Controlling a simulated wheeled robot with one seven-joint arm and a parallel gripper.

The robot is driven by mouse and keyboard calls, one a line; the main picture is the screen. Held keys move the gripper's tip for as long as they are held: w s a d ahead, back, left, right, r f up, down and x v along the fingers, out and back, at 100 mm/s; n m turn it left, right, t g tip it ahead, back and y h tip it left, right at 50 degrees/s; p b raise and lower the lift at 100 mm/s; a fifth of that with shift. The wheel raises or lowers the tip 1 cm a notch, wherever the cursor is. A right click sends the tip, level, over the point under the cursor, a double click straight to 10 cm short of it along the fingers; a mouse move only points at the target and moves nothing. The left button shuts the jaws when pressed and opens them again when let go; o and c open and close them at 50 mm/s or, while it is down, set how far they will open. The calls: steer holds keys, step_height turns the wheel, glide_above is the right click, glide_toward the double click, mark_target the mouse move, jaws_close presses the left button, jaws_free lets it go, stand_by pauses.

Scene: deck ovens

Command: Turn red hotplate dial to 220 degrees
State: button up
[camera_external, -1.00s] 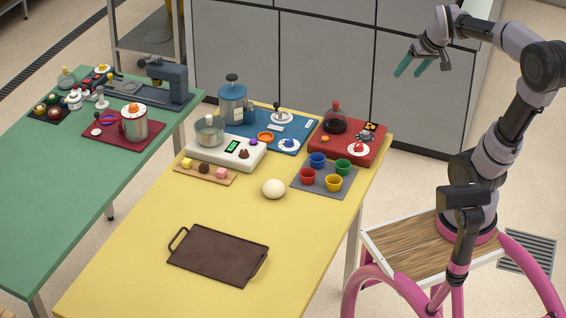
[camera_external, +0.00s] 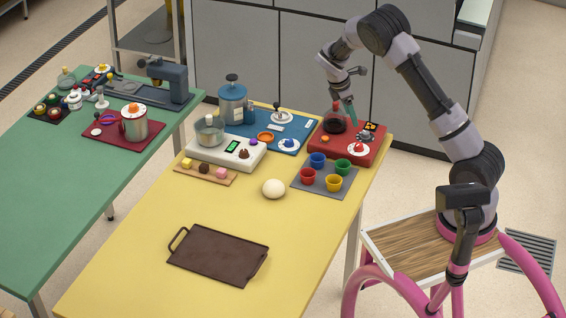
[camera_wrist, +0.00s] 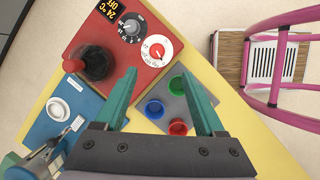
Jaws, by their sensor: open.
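The red hotplate (camera_external: 370,148) sits at the back right of the yellow table and also shows in the wrist view (camera_wrist: 75,40). It carries a round grey knob (camera_wrist: 132,27) on a black scale plate, and a white dial with a red centre (camera_wrist: 157,50). A small black display (camera_wrist: 110,9) beside the grey knob reads 24 °C and OFF. My gripper (camera_external: 350,112) hangs above the hotplate, pointing down. In the wrist view its teal fingers (camera_wrist: 160,73) are apart with nothing between them; both dials lie beyond the fingertips. The pointer settings are too small to read.
A grey mat (camera_external: 312,187) with several coloured cups lies in front. A blue board (camera_external: 262,142) with lab items is to the left. The table's front middle is clear around a dark tray (camera_external: 218,256).

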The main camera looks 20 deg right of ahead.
mark_target(359, 145)
steer(key=shift+n+h, duration=0.3)
steer(key=shift+n, duration=0.5)
steer(key=x, duration=0.4)
steer(key=a+x, duration=0.1)
steer(key=x, duration=0.8)
steer(key=shift+w+a+f, duration=0.1)
steer(key=shift+w+f, duration=0.3)
steer(key=shift+f, duration=0.05)
jaws_close()
